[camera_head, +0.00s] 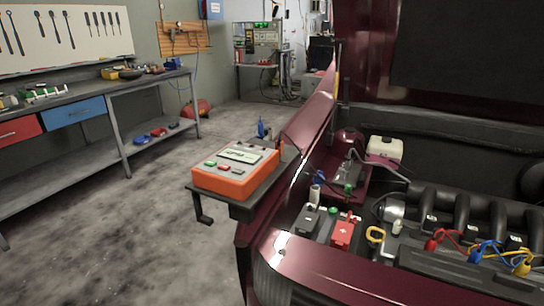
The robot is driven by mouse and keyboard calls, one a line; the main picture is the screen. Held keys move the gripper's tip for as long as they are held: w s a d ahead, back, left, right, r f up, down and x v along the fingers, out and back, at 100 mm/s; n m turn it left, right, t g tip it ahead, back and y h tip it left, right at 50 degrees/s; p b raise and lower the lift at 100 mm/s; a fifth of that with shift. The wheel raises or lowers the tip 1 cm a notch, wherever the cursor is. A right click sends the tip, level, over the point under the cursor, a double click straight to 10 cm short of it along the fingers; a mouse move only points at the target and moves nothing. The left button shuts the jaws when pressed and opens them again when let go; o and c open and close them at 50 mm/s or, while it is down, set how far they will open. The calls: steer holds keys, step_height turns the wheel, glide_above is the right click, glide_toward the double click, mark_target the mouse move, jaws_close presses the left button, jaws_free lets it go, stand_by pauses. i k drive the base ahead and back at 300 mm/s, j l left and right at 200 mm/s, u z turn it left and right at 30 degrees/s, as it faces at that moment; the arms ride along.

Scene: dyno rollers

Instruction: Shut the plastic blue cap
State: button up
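A small blue piece (320,177), which looks like the plastic blue cap, is in the open engine bay of the dark red car. It is just above a pale upright neck or cylinder (315,194), near the inner side of the fender. It appears tilted up, but it is too small to tell whether it is hinged open. My gripper and arm are not in view.
An orange tester (236,178) sits on a dark stand beside the fender (306,132), with a blue object (261,128) behind it. A battery has a red block (343,233). Colored cables (480,250) lie at right. The floor (130,245) at left is clear.

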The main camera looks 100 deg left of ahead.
mark_target(315, 181)
steer(key=u, duration=2.3)
steer(key=i+l+u, duration=0.15)
steer(key=u, duration=0.7)
steer(key=i+l+u, duration=0.15)
steer(key=l, duration=0.15)
steer(key=i+l+u, duration=0.15)
steer(key=l, duration=0.15)
steer(key=i+l+u, duration=0.15)
steer(key=l, duration=0.2)
steer(key=l+u, duration=0.15)
steer(key=l, duration=0.15)
steer(key=l+z, duration=0.3)
steer(key=i+l+u, duration=0.15)
steer(key=l+u, duration=0.1)
steer(key=l, duration=0.15)
steer(key=i, duration=0.05)
